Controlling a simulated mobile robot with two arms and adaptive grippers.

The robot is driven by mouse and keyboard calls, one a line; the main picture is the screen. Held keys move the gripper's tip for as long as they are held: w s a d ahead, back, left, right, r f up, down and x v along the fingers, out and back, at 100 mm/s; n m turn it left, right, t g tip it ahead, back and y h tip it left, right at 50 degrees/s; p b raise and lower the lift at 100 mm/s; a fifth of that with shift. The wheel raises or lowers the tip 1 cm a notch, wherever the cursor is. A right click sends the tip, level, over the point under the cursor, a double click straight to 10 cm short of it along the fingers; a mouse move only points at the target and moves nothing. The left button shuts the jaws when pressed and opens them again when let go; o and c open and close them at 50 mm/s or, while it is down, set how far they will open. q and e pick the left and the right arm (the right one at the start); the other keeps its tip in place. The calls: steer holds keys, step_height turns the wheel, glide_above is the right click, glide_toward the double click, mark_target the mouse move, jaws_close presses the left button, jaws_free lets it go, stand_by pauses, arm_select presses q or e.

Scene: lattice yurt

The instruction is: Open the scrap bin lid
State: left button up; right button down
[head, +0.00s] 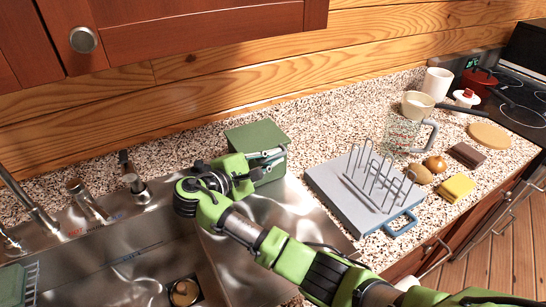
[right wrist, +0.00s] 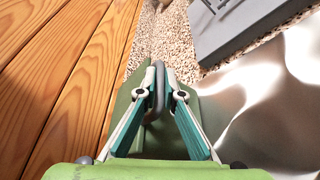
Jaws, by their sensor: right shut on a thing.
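The scrap bin (head: 272,174) is a small green box on the counter behind the sink's right side. Its flat green lid (head: 255,134) appears to lie level on top in the head view. My right gripper (head: 281,153) is at the bin's front edge, with its arm reaching in from the lower right. In the right wrist view, the fingers of my right gripper (right wrist: 158,80) are shut on a grey handle (right wrist: 159,92), with the green bin around it. The fingers and wrist hide part of the bin's front. My left gripper is not in view.
A grey board with a wire rack (head: 345,193) stands close to the bin's right. Beyond are a glass jug (head: 401,135), a yellow sponge (head: 456,187) and a pan (head: 418,104). The steel sink (head: 150,255) is at front left; a red cabinet (head: 200,35) hangs above.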

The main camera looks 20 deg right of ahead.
steer(key=shift+r, duration=0.1)
steer(key=shift+r+p, duration=0.6)
steer(key=shift+p, duration=0.1)
steer(key=w+r+p, duration=0.3)
steer(key=r+p, duration=0.3)
steer(key=r, duration=0.2)
steer(key=shift+w+a+r, duration=0.2)
steer(key=shift+a+r, duration=0.05)
steer(key=shift+r, duration=0.1)
steer(key=c, duration=2.2)
jaws_free()
steer(key=shift+f, duration=0.1)
steer(key=shift+o, duration=0.2)
